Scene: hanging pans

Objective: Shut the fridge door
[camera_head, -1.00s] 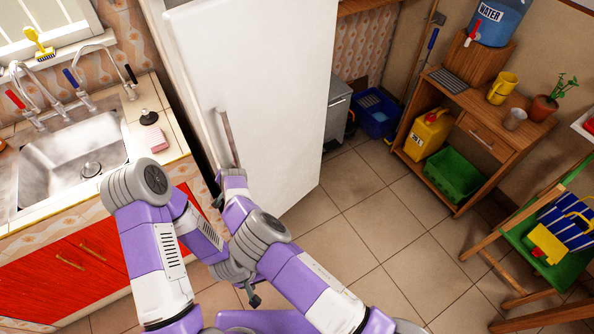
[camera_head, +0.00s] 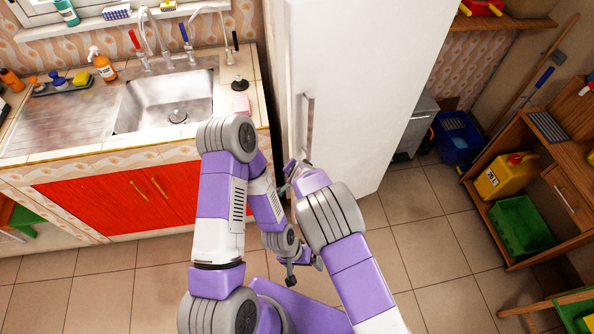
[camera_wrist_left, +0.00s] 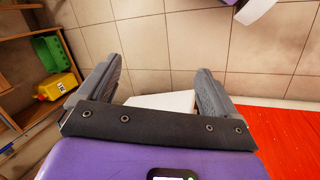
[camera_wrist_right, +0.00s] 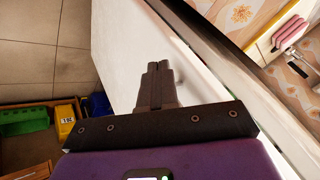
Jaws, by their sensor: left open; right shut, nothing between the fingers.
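The white fridge (camera_head: 375,90) stands upright at the top middle of the head view, its door handle (camera_head: 307,125) near the left edge of its front. I cannot tell how far the door is open. My right gripper (camera_head: 290,166) is just below the handle, close to the door. In the right wrist view its shut, empty fingers (camera_wrist_right: 157,78) point along the white door surface (camera_wrist_right: 120,40), beside a dark strip; contact is unclear. My left gripper (camera_head: 291,278) is low, over the floor, and open. Its fingers (camera_wrist_left: 150,90) are spread in the left wrist view, with nothing held.
A sink counter with red cupboard doors (camera_head: 130,200) stands left of the fridge. A wooden shelf unit with a yellow can (camera_head: 507,177) and green bin (camera_head: 522,228) is at the right. A blue bin (camera_head: 457,137) sits behind. Tiled floor (camera_head: 430,235) in front is clear.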

